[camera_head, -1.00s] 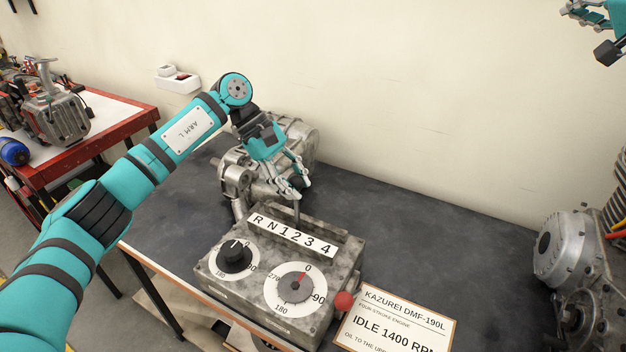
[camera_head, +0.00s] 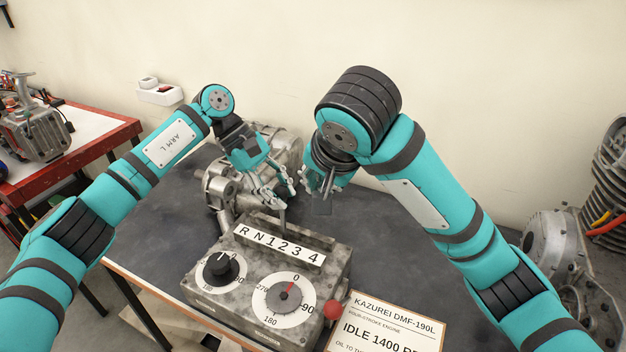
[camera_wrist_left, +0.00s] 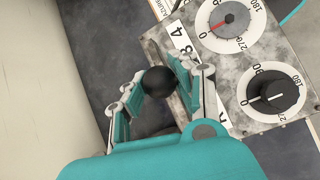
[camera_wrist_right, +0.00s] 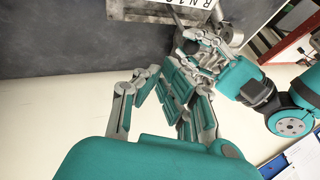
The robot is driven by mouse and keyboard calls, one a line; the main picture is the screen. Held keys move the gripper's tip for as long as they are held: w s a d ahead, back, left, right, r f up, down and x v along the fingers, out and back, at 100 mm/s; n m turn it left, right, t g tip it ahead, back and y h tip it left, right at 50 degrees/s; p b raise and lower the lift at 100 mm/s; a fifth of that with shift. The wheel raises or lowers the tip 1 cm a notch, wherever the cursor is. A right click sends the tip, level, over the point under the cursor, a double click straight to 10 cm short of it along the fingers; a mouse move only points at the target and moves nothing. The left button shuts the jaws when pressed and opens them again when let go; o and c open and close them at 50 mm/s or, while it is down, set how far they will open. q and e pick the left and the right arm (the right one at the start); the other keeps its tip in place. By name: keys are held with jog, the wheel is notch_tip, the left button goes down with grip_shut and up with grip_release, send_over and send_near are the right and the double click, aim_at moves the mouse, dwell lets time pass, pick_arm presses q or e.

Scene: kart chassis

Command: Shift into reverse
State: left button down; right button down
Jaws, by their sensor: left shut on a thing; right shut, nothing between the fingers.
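The grey metal shifter box (camera_head: 225,297) sits on the dark bench top. Its white plate (camera_head: 279,245) reads R N 1 2 3 4. A thin lever (camera_head: 283,218) rises behind the middle of the plate, around 1 and 2; I cannot tell its exact slot. My left gripper (camera_head: 283,196) is shut on the lever's black ball knob (camera_wrist_left: 160,82), which shows between its fingers in the left wrist view. My right gripper (camera_head: 323,192) is shut and empty in the air, just right of my left gripper and behind the box.
The box carries a black dial (camera_head: 221,267), a white dial with a red pointer (camera_head: 283,296) and a red knob (camera_head: 334,309). A sign (camera_head: 388,325) lies at right. A metal engine part (camera_head: 230,180) stands behind my left gripper. Another engine (camera_head: 560,250) stands far right.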

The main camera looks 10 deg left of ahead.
pick_arm(q)
jog(key=shift+r, duration=0.2)
pick_arm(e)
jog(key=w+a+f, duration=0.5)
jog(key=w+f, duration=0.1)
jog(key=f, duration=0.2)
jog(key=shift+w, duration=0.25)
jog(key=shift+a, duration=0.2)
pick_arm(q)
jog(key=shift+d, duration=0.1)
pick_arm(e)
jog(key=shift+w+a+r, duration=0.15)
jog(key=shift+w+a, duration=0.05)
jog(key=shift+a, duration=0.45)
